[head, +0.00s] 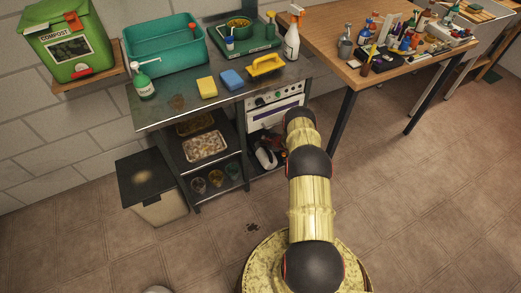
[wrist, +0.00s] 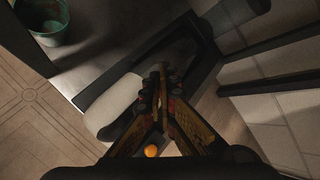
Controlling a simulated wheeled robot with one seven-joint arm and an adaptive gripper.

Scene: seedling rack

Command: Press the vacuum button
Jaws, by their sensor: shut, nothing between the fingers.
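A white and dark handheld vacuum (head: 265,158) lies in the low shelf bay under the white-fronted appliance in the head view. In the wrist view its pale body (wrist: 118,103) is left of my gripper (wrist: 160,72), with dark parts beside it. My gripper is shut and empty, its fingertips overlapping the vacuum in the picture; I cannot tell whether they touch it. No button is clearly visible. My arm hides most of the gripper in the head view.
A green pot (wrist: 43,20) is at upper left in the wrist view. Trays and small pots fill the neighbouring shelves (head: 207,147). A dark-lidded bin (head: 150,185) stands left of the bench. Dark bars and a tiled wall (wrist: 270,105) are right of the gripper.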

